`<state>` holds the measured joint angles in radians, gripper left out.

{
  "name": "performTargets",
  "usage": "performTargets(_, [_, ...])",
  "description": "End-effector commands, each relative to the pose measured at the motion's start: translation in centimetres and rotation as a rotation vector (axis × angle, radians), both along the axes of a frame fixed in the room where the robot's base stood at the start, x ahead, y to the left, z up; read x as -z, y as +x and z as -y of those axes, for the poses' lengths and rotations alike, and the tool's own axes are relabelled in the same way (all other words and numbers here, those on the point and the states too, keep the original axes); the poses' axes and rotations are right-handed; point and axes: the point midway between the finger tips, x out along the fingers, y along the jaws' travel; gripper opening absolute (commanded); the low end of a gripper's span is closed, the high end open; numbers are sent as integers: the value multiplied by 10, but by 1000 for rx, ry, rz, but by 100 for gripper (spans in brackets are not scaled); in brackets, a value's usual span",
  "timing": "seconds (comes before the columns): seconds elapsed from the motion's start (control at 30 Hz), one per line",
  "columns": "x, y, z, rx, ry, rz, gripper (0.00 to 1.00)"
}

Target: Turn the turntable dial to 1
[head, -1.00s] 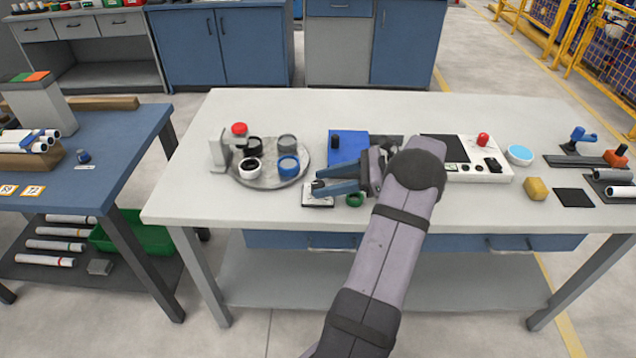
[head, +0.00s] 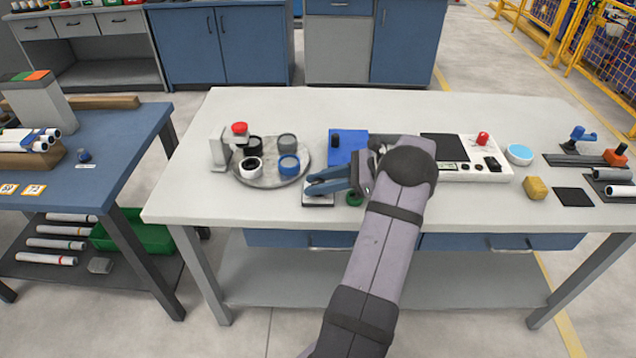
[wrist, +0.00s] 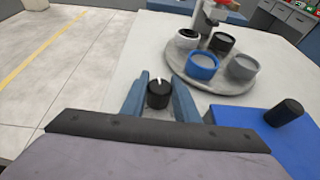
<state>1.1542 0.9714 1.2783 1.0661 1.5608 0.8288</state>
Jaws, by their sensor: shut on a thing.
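The dial is a black knob (wrist: 159,95) with a white pointer line on its top, seen between my fingers in the wrist view. The line points roughly toward the picture's top. Its white base plate (head: 317,201) shows partly under my gripper in the head view. My gripper (head: 314,184) is shut on the knob, with one blue finger on each side. The grey round turntable (head: 268,181) stands to the left, carrying several ring-like pieces: black, grey, white-topped and blue (head: 289,167). The dial's numbers cannot be read.
A grey stand with a red top (head: 239,128) is at the turntable's left edge. A blue block with a black knob (head: 345,146) is behind my gripper. A green ring (head: 354,198) lies close to my fingers. A white control panel (head: 475,173) is on the right.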

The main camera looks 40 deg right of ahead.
Motion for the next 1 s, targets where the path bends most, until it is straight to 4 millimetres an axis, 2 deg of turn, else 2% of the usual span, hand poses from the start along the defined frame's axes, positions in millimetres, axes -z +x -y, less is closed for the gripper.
performTargets(0.5, [-1, 2, 2, -213, -2, 5, 5])
performTargets(1.0, [-4, 3, 3, -338, -3, 10, 5])
